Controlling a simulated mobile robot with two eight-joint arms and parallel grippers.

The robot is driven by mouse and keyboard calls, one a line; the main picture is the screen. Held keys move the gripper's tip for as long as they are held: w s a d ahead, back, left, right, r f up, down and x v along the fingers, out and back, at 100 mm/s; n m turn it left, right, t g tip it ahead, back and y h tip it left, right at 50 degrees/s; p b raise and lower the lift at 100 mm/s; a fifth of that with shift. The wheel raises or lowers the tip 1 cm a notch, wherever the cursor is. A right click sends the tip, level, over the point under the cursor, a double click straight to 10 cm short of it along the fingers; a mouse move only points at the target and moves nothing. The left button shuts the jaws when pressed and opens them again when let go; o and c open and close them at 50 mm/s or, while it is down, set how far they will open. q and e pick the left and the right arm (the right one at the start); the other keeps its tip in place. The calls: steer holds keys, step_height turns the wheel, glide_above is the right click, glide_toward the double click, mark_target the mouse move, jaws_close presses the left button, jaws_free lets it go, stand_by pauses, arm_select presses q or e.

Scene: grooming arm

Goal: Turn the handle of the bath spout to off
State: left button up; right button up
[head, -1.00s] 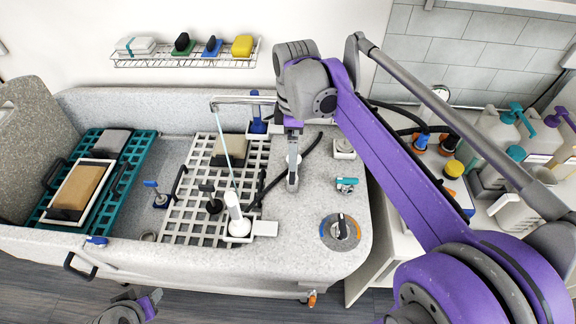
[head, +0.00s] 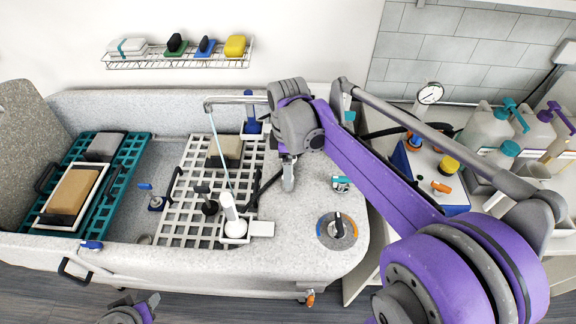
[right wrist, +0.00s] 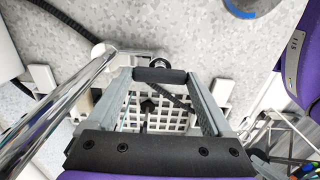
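In the right wrist view a chrome pipe (right wrist: 55,112) runs along the left side to a white base. My right gripper (head: 288,178) points down over the bath's right deck, right of the spout. In the wrist view its grey fingers (right wrist: 162,85) stand apart, with a black bar between their far ends; whether it is being touched is unclear. Part of my left arm's end (head: 130,312) shows at the bottom edge.
A dial (head: 337,231) with a blue and orange ring and a small teal-handled valve (head: 341,184) sit on the deck. A white grate (head: 190,215) and a teal rack (head: 110,172) lie in the bath. Bottles (head: 490,130) stand at right.

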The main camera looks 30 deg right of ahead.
steer(key=c, duration=0.6)
arm_select(q)
steer(key=shift+f, duration=0.1)
arm_select(e)
steer(key=shift+m, duration=0.4)
steer(key=m, duration=0.3)
steer(key=shift+m+b, duration=0.3)
steer(key=shift+m, duration=0.1)
steer(key=m, duration=0.9)
steer(key=shift+b, duration=0.3)
arm_select(q)
steer(key=shift+s+f, duration=0.25)
steer(key=shift+f, duration=0.25)
steer(key=shift+s+f, duration=0.2)
steer(key=shift+f, duration=0.25)
arm_select(e)
steer(key=m, duration=0.4)
steer(key=shift+m, duration=0.4)
